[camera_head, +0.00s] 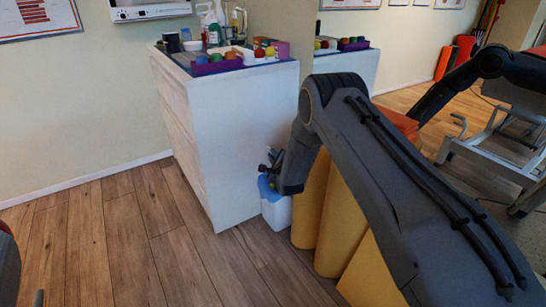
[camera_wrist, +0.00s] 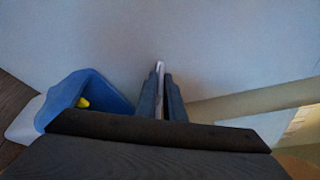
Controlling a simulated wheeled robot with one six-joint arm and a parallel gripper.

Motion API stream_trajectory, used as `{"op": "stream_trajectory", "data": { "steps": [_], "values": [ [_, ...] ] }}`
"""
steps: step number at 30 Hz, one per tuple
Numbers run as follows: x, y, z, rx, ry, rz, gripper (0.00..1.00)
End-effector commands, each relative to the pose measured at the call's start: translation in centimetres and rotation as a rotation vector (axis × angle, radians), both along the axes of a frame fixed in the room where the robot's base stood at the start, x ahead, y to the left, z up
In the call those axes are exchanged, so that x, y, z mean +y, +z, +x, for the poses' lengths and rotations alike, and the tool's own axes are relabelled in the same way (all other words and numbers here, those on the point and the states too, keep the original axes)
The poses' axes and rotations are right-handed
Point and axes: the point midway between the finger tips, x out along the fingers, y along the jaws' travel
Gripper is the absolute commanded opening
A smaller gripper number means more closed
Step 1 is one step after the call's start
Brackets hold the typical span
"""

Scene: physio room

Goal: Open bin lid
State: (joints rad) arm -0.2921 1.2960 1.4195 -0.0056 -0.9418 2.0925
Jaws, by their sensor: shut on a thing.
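The white bin (camera_head: 277,212) stands on the floor against the right side of the white cabinet. Blue material (camera_head: 266,187) shows at its top. In the wrist view, the blue part (camera_wrist: 105,88) is at the left with a small yellow thing (camera_wrist: 83,102) inside it, above a pale bin side (camera_wrist: 24,122). My gripper (camera_head: 270,164) is at the top of the bin. In the wrist view, its fingers (camera_wrist: 160,95) are closed on a thin pale strip (camera_wrist: 159,78), seen edge-on, which looks like the lid's edge. My wrist hides much of the bin top.
The white cabinet (camera_head: 250,140) bears bottles and a purple tray (camera_head: 217,65) of coloured items. Yellow rolls (camera_head: 343,228) stand close to the bin's right. Open wood floor (camera_head: 130,240) lies in front and left.

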Motion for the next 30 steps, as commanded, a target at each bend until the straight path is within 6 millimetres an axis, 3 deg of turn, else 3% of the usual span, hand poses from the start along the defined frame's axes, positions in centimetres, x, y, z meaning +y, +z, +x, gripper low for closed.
{"op": "stream_trajectory", "data": {
  "steps": [3, 4, 6, 7, 17, 30],
  "values": [
    [-0.5, -0.2, 0.1, 0.002, -0.008, 0.000, 0.00],
    [-0.5, -0.1, 0.1, 0.002, -0.008, 0.000, 0.12],
    [-0.5, -0.2, 0.1, 0.002, -0.008, 0.000, 0.24],
    [-0.5, -0.2, 0.1, 0.002, -0.008, 0.000, 0.25],
    [-0.6, -0.2, -0.3, 0.006, -0.008, -0.001, 0.25],
    [-1.7, 1.5, -6.3, 0.001, 0.001, -0.001, 0.25]
  ]
}}
